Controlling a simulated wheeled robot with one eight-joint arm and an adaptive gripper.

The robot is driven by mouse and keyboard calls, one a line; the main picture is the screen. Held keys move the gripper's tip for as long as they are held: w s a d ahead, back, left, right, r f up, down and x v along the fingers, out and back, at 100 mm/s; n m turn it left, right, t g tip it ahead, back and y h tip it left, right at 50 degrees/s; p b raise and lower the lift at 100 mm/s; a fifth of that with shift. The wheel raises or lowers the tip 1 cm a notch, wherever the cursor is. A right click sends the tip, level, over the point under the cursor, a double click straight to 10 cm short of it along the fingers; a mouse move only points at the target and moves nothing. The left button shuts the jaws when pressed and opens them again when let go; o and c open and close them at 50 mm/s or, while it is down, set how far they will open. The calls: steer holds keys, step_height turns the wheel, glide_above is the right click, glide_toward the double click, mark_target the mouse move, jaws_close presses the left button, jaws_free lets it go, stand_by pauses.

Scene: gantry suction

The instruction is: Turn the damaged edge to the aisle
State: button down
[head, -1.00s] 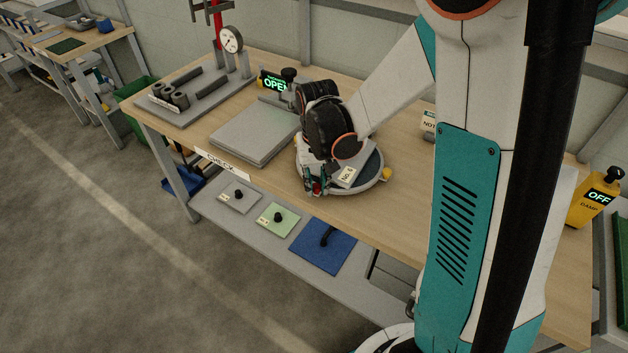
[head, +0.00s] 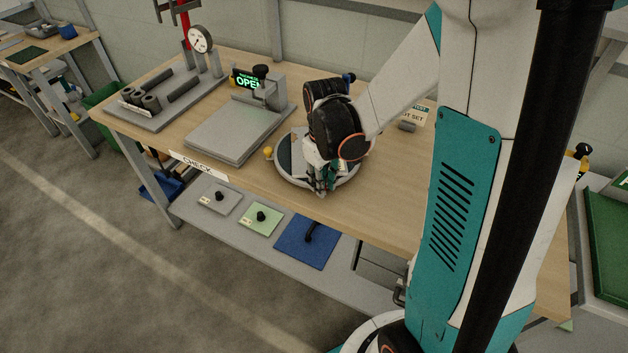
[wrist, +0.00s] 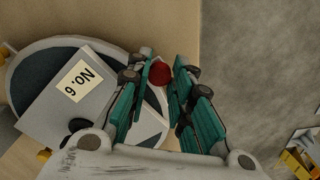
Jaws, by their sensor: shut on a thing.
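A round turntable (head: 288,180) with a pale rim and dark top sits near the front edge of the bench. A yellow knob (head: 267,152) is on its left rim. In the wrist view, a grey plate labelled No. 6 (wrist: 52,105) lies on the turntable, with a dark spot near its lower side. My gripper (head: 325,185) is low at the turntable's front rim. In the wrist view its teal fingers (wrist: 159,88) are around a red knob (wrist: 160,73) at the rim and shut on it. My wrist hides much of the plate in the head view. I cannot identify the damaged edge.
A grey plate fixture (head: 235,135) with an OPEN display (head: 246,80) stands left of the turntable. A dial gauge stand (head: 201,40) is farther left. Coloured plates, including a blue one (head: 300,245), lie on the lower shelf. The aisle floor (head: 80,250) is clear.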

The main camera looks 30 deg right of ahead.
steer(key=shift+s+d+n, duration=0.25)
steer(key=shift+d+n, duration=0.45)
steer(key=shift+d, duration=0.25)
steer(key=shift+s+d+n, duration=0.25)
steer(key=shift+d+n, duration=0.45)
steer(key=shift+d, duration=0.2)
steer(key=shift+d+n, duration=1.5)
steer(key=shift+d, duration=0.3)
steer(key=shift+w+d+n, duration=0.25)
steer(key=shift+d+n, duration=0.45)
steer(key=shift+d, duration=0.2)
steer(key=shift+w+d+n, duration=0.2)
steer(key=shift+d+n, duration=0.5)
steer(key=shift+d, duration=0.15)
steer(key=shift+w+d+n+b, duration=0.15)
steer(key=shift+w+d+n, duration=0.3)
steer(key=shift+d+n, duration=0.35)
steer(key=shift+w+d+n+b, duration=0.15)
steer(key=shift+w+d+n, duration=0.3)
steer(key=shift+d+n, duration=0.3)
steer(key=shift+d, duration=0.1)
steer(key=c, duration=1.7)
jaws_free()
steer(key=shift+r, duration=0.1)
